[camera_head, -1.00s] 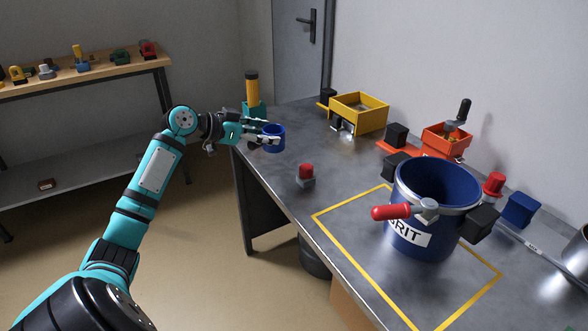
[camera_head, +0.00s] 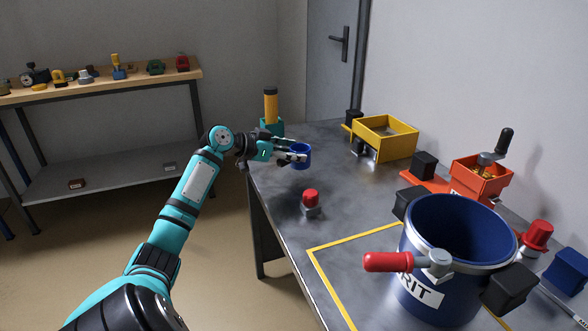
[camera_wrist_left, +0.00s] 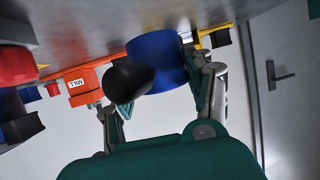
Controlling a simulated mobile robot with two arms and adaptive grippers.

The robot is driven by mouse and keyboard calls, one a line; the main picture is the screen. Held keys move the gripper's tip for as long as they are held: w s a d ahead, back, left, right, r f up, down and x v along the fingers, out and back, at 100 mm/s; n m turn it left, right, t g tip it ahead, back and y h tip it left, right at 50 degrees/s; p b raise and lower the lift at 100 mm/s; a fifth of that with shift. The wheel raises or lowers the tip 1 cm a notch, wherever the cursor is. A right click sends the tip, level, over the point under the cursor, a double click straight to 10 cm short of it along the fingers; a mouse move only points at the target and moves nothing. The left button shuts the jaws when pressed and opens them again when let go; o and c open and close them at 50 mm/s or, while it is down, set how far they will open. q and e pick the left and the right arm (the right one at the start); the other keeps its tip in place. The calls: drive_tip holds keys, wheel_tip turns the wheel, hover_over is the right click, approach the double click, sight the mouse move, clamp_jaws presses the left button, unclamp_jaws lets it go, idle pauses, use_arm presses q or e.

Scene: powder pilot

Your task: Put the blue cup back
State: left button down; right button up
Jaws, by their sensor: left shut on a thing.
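The small blue cup (camera_head: 302,157) is at the far left part of the metal table in the head view. My left gripper (camera_head: 295,150) is shut on it from the left, with a finger on either side. In the left wrist view the blue cup (camera_wrist_left: 160,52) sits between the fingers of the left gripper (camera_wrist_left: 157,75), with a dark rounded area in front of it. I cannot tell whether the cup touches the table or hangs just above it. My right gripper is not in view.
A teal holder with a yellow cylinder (camera_head: 270,105) stands behind the cup. A red button (camera_head: 311,198) is nearer. A yellow box (camera_head: 385,140), an orange mill (camera_head: 480,182) and a large blue bucket (camera_head: 440,250) stand to the right. A shelf (camera_head: 100,90) stands at left.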

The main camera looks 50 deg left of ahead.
sight(292, 166)
use_arm(q)
drive_tip(key=shift+f, duration=2.3)
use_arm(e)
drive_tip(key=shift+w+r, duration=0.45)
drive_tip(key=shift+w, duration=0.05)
use_arm(q)
drive_tip(key=shift+f, duration=0.1)
drive_tip(key=shift+c, duration=2.4)
unclamp_jaws()
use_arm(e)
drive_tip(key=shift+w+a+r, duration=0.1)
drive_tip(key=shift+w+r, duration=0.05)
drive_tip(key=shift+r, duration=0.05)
use_arm(q)
drive_tip(key=shift+r, duration=0.2)
drive_tip(key=v, duration=1)
drive_tip(key=shift+s+r, duration=0.1)
drive_tip(key=shift+s, duration=0.3)
drive_tip(key=shift+s+a+r, duration=0.15)
drive_tip(key=shift+s+r, duration=0.05)
drive_tip(key=shift+s, duration=0.25)
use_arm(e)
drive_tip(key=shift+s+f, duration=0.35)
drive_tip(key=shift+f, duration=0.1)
